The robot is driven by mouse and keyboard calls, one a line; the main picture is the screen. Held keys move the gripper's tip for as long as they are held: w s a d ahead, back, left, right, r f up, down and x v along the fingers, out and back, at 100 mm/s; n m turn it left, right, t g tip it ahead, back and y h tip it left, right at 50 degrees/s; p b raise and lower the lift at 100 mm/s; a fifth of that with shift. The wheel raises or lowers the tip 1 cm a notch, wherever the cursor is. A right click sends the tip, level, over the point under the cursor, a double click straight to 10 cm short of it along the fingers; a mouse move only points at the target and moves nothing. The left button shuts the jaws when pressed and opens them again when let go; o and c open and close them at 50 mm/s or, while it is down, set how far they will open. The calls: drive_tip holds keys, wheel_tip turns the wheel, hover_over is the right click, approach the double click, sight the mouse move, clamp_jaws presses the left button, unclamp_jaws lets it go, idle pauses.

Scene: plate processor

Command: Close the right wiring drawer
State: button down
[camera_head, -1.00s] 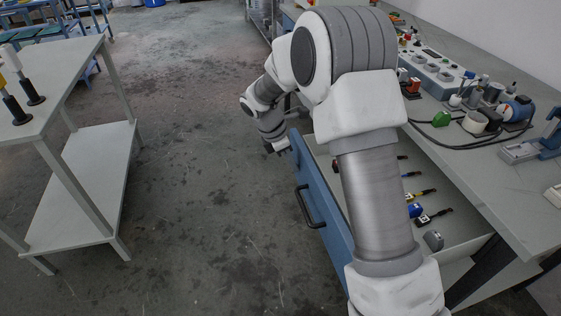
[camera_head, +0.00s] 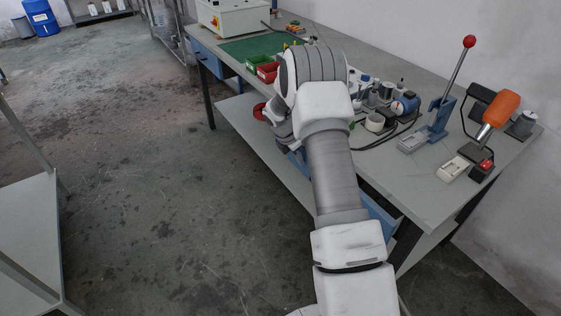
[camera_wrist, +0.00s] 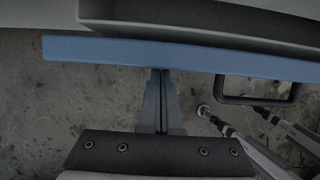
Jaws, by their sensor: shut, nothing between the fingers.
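In the head view my arm hides most of the drawer; a blue end of the front (camera_head: 380,217) shows below the tabletop, and the gripper is hidden.
The workbench (camera_head: 405,185) carries a lever press (camera_head: 440,115), an orange-handled tool (camera_head: 495,110), and red (camera_head: 267,72) and green bins (camera_head: 258,62). A bench leg (camera_head: 404,243) stands by the drawer. A grey table (camera_head: 30,230) is at left; the floor between is open.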

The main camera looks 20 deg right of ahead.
drive_tip(key=shift+w+d+p, duration=0.15)
drive_tip(key=shift+w+d, duration=0.05)
drive_tip(key=shift+d, duration=0.65)
drive_tip(key=shift+w+d+p, duration=0.15)
drive_tip(key=shift+d, duration=0.65)
drive_tip(key=shift+w+d+p, duration=0.15)
drive_tip(key=shift+w+d, duration=0.05)
drive_tip(key=shift+d, duration=0.65)
